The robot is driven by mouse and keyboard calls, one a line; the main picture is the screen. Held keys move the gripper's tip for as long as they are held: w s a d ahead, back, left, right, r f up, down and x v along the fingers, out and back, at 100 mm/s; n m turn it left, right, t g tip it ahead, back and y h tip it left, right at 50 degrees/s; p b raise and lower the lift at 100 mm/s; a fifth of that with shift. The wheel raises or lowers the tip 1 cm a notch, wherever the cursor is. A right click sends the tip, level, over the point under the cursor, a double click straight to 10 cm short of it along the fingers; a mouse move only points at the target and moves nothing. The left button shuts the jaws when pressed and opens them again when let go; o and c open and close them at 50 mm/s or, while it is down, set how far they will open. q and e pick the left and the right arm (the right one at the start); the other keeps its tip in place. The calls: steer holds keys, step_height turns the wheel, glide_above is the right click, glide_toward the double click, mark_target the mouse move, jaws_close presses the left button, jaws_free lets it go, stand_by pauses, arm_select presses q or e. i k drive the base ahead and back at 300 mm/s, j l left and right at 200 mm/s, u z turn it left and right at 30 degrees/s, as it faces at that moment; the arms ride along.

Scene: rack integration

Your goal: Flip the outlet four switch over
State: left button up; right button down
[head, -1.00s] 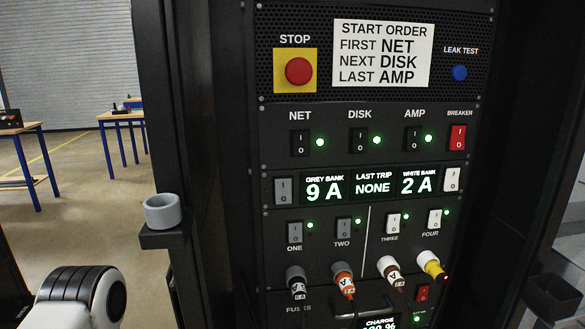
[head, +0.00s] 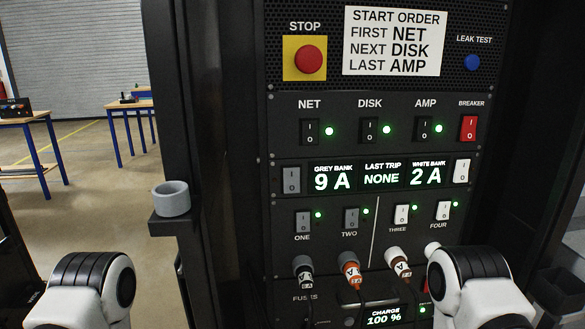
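The outlet four switch (head: 441,211) is a small white rocker on the right of the outlet row. The label FOUR is below it and a lit green lamp (head: 455,204) is at its upper right. It is unobstructed. Neither gripper shows. A white and black link of my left arm is at the lower left. A similar link of my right arm is at the lower right, below the switch in the picture, and covers most of the plug position under FOUR.
The outlet three switch (head: 401,214) is close on the left, with grey switches one (head: 303,222) and two (head: 351,218) further left. A red breaker switch (head: 468,128) and white bank switch (head: 461,171) are above. Plugs with cords hang below. A grey cup (head: 171,198) stands left.

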mark_target(444, 207)
steer(key=l+z, duration=0.1)
steer(key=z, duration=0.3)
steer(key=k+l+z, duration=0.1)
steer(key=z, duration=0.35)
